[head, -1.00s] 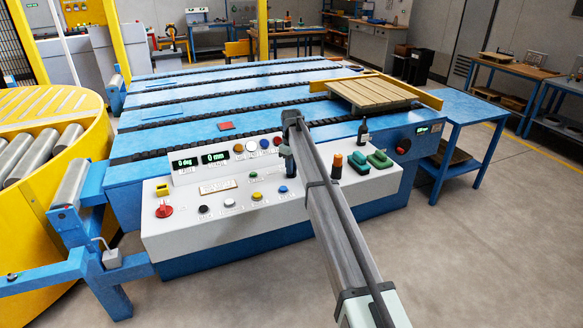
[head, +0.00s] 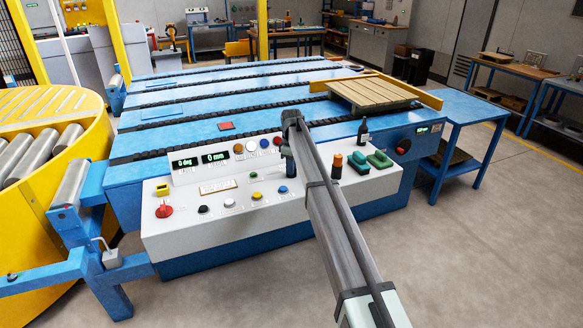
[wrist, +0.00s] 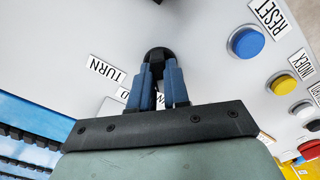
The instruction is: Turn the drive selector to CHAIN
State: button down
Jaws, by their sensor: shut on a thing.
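The drive selector appears as a black rounded knob (wrist: 158,54) on the light panel in the wrist view. Its pointer direction cannot be made out. A TURN label (wrist: 107,69) lies to its left, and another label beside the fingers is mostly covered. My gripper (wrist: 156,75) has its two blue fingers closed on either side of the knob. In the head view my gripper (head: 289,168) reaches down to the control panel (head: 330,205), where the arm and fingers hide the knob.
Blue RESET button (wrist: 248,42) and yellow INDEX button (wrist: 283,85) are to the right in the wrist view. A red knob (head: 164,210) is at far left.

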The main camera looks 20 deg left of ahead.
jog(key=c, duration=1.1)
grip_release()
notch_tip(320, 180, up, 14)
jog(key=shift+f, duration=0.1)
